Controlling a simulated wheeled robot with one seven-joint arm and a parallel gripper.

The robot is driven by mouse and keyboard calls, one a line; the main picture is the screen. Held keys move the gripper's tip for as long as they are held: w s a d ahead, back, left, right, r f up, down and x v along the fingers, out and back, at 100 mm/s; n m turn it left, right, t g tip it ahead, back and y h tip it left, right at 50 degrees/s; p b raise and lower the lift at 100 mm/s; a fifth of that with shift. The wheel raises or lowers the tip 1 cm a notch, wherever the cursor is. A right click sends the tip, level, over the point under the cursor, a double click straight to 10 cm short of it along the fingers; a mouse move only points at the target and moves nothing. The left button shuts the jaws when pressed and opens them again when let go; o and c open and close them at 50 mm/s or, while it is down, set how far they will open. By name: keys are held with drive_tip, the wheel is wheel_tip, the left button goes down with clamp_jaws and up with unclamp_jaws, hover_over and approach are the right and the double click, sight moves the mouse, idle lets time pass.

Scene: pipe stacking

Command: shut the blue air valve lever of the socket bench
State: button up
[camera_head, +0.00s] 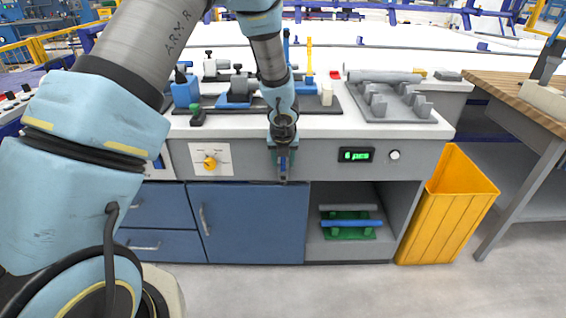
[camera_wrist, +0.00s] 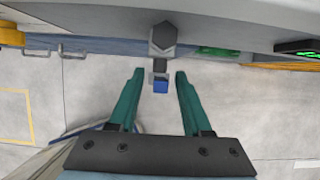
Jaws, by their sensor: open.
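The blue air valve lever (camera_wrist: 160,87) shows in the wrist view as a small blue end on a grey stem. It sits below the dark hexagonal valve body (camera_wrist: 162,37) on the bench front. My gripper (camera_wrist: 159,76) is open, with one green finger on each side of the lever and visible gaps to both. In the head view my gripper (camera_head: 282,152) is in front of the socket bench's grey panel (camera_head: 320,158), and a bit of the blue lever (camera_head: 283,166) shows between the fingers. The gripper hides most of the valve there.
A yellow knob (camera_head: 210,162) on the panel is left of my gripper. A green display (camera_head: 356,155) and a white button (camera_head: 394,155) are to the right. Blue cabinet doors (camera_head: 250,222) and an open shelf with pipes (camera_head: 350,223) lie below. A yellow bin (camera_head: 445,210) stands right.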

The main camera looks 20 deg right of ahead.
clamp_jaws()
idle(0.4)
idle(1.1)
